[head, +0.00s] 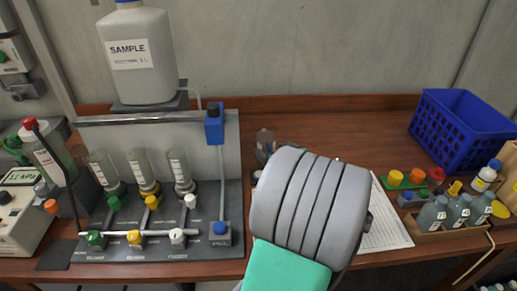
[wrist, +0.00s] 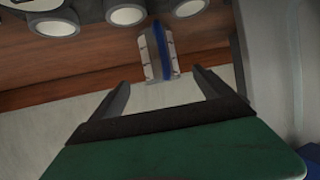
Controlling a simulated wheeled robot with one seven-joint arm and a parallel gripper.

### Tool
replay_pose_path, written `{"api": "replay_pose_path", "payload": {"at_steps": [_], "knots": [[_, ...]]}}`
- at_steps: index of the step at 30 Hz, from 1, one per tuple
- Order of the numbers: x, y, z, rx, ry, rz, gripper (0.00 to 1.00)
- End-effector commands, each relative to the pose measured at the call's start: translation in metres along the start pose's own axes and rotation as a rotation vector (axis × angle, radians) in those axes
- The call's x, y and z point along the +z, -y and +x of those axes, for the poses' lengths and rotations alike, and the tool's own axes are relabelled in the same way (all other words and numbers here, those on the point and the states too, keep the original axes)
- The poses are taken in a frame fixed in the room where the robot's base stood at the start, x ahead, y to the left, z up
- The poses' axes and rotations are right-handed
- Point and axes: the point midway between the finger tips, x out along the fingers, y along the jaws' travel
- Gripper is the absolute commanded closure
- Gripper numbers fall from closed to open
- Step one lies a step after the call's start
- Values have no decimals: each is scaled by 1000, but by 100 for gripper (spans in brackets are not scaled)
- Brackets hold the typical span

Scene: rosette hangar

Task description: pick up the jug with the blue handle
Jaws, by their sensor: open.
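A small clear jug with dark marks on its sides and a blue handle (wrist: 161,50) shows in the wrist view, near the top middle. Its handle side faces the camera, and it stands by the brown wooden strip at the wall. My gripper (wrist: 160,78) is open and empty, with one finger to either side of the jug's line in the picture. The fingertips look short of the jug; I cannot tell the exact gap. In the head view I cannot make out the jug, and my grey arm covers that part of the bench.
A sampling rack (head: 150,249) with several valves and a large SAMPLE bottle (head: 140,75) stands at the left. A blue basket (head: 462,130) and small bottles in a wooden tray (head: 430,238) are at the right.

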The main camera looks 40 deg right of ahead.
Motion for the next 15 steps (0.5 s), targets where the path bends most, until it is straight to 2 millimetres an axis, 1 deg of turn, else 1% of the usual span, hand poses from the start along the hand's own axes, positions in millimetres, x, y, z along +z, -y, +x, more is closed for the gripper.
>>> {"api": "replay_pose_path", "payload": {"at_steps": [5,8,11,12,15], "knots": [[-2,-6,21,9,-2,5,10],[-3,-4,34,11,-1,5,10],[-6,-1,53,11,0,6,10],[-4,-2,61,13,1,6,10],[-4,-2,72,13,-1,5,10]]}}
